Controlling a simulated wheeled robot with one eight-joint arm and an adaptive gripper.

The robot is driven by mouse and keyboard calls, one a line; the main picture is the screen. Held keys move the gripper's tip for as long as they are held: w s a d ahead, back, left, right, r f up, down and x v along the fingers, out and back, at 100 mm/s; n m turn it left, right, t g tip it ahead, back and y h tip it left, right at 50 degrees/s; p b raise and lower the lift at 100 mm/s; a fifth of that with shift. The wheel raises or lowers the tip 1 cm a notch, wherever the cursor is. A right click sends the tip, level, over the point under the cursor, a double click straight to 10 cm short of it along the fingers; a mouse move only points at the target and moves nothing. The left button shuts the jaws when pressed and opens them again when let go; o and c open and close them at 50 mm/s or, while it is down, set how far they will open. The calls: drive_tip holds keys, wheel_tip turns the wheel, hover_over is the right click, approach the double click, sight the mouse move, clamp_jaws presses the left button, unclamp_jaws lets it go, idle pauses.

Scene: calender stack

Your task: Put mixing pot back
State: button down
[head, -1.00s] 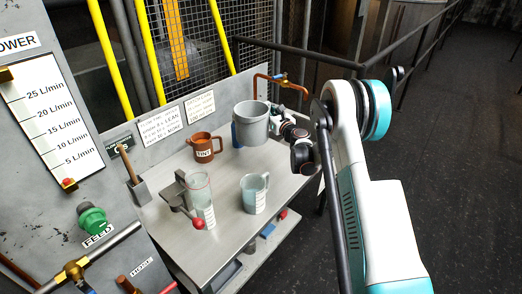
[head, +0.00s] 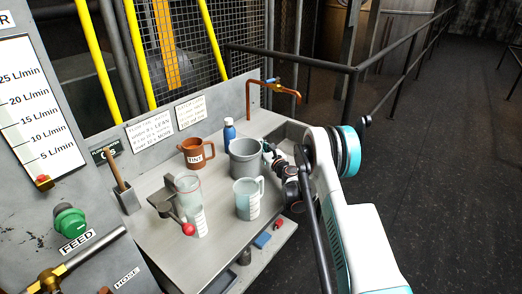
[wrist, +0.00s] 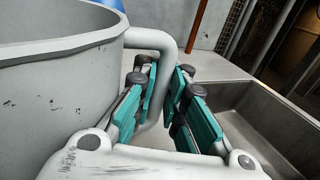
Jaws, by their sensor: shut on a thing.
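The grey mixing pot (head: 245,160) is upright at the back right of the metal counter (head: 165,243), beside the sink. Its base is at or just above the counter; I cannot tell whether it touches. My gripper (head: 269,152) reaches in from the right at the pot's handle side. In the wrist view the pot wall (wrist: 60,95) fills the left, and the teal-padded fingers of my gripper (wrist: 168,100) are shut around the grey handle (wrist: 150,40). The lower part of the handle is partly hidden by the fingers.
A clear measuring jug (head: 246,203) is close in front; a clear cylinder (head: 190,207) stands left. The sink (wrist: 270,115) and copper tap (head: 272,87) are to the right.

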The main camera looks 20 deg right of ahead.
drive_tip(key=shift+f, duration=0.25)
drive_tip(key=c, duration=1.7)
unclamp_jaws()
drive_tip(key=shift+o, duration=0.2)
drive_tip(key=shift+s+r, duration=0.1)
drive_tip(key=shift+s, duration=0.1)
drive_tip(key=p+v, duration=0.3)
drive_tip(key=v, duration=0.8)
drive_tip(key=shift+s+d, duration=0.1)
drive_tip(key=shift+s, duration=0.2)
